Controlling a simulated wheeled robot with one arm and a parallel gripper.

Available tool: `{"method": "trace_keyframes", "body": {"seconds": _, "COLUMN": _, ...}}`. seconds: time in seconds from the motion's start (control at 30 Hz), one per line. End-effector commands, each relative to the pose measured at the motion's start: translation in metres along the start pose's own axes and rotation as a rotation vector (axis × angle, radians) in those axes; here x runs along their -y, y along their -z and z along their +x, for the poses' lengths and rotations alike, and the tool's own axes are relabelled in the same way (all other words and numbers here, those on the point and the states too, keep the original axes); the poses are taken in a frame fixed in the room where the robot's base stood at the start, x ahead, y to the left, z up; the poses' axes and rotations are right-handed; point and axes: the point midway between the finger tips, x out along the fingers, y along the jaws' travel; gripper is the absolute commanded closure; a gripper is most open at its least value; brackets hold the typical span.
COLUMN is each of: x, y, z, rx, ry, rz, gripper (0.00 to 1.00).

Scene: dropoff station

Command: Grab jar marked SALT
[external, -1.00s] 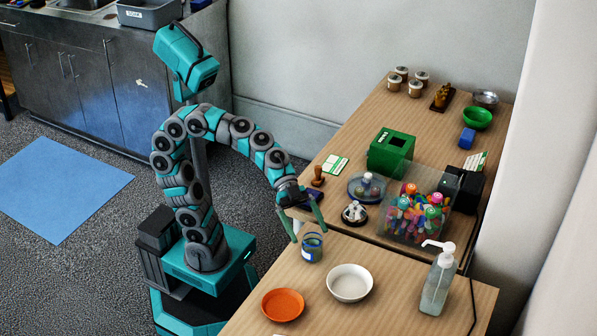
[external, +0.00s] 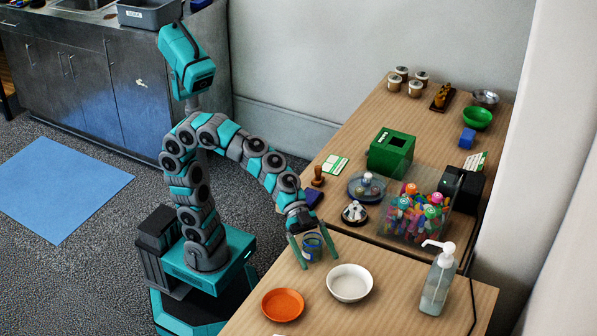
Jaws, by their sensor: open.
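A small jar (external: 313,248) with blue on it stands upright on the near table (external: 395,310), close to its left edge. Any lettering on it is too small to read. My gripper (external: 317,258) is open and points down over the jar, with one finger on each side of it. I cannot tell whether the fingers touch it. Several pale lidded jars (external: 394,83) stand at the far end of the back table, their labels unreadable.
An orange bowl (external: 283,304) and a white bowl (external: 349,282) sit in front of the jar. A pump bottle (external: 438,280) stands to the right. A bell (external: 354,213) and a clear bin of markers (external: 413,215) are behind.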

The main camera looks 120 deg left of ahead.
Motion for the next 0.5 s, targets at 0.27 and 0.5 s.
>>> {"method": "trace_keyframes", "body": {"seconds": 0.27, "x": 0.0001, "y": 0.0001, "z": -0.0003, "rx": 0.0, "ry": 0.0, "rz": 0.0, "gripper": 0.27}}
{"method": "trace_keyframes", "body": {"seconds": 0.5, "x": 0.0001, "y": 0.0, "z": -0.0004, "rx": 0.0, "ry": 0.0, "rz": 0.0, "gripper": 0.54}}
